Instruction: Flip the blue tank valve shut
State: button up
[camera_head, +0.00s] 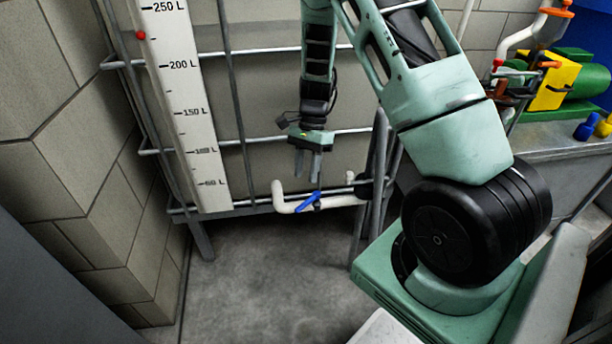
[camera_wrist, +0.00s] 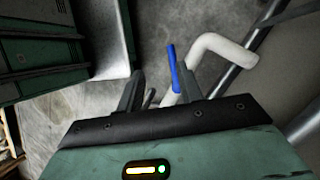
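The blue tank valve handle (camera_head: 308,202) sits on a white pipe (camera_head: 285,204) low at the front of the tank. In the head view the handle slants up to the right across the pipe. My gripper (camera_head: 308,178) points down just above the handle, with its two fingers apart and nothing between them in this view. In the wrist view the blue handle (camera_wrist: 173,68) shows as a narrow bar in the gap between the fingers, nearer the right one. It looks beyond the fingertips; I cannot tell whether they touch it. The valve body is partly hidden.
A metal cage (camera_head: 240,130) surrounds the tank, with a white litre scale (camera_head: 182,100) and a red marker (camera_head: 141,35) at left. A block wall stands on the left. A bench (camera_head: 560,135) with a green and yellow pump is at right. The concrete floor (camera_head: 265,290) is clear.

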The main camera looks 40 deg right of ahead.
aim_at(308, 202)
jog(key=shift+r, duration=0.25)
jog(key=shift+c, duration=0.4)
jog(key=c, duration=0.5)
jog(key=shift+s+r+n+p, duration=0.1)
jog(key=shift+n+p, duration=0.25)
jog(key=shift+n, duration=0.15)
grip_shut()
jog(key=f+n+h+p, duration=0.1)
jog(key=f+n, duration=0.2)
jog(key=n, duration=0.2)
jog(key=w+a+f+n+h+p, duration=0.1)
jog(key=f+n+h+p, duration=0.1)
jog(key=n, duration=0.4)
jog(key=f+n+h+p, duration=0.1)
jog(key=f+n, duration=0.3)
jog(key=n, duration=0.2)
jog(key=shift+w+a+f+h, duration=0.1)
jog(key=shift+w+a+h, duration=0.2)
jog(key=shift+w, duration=0.05)
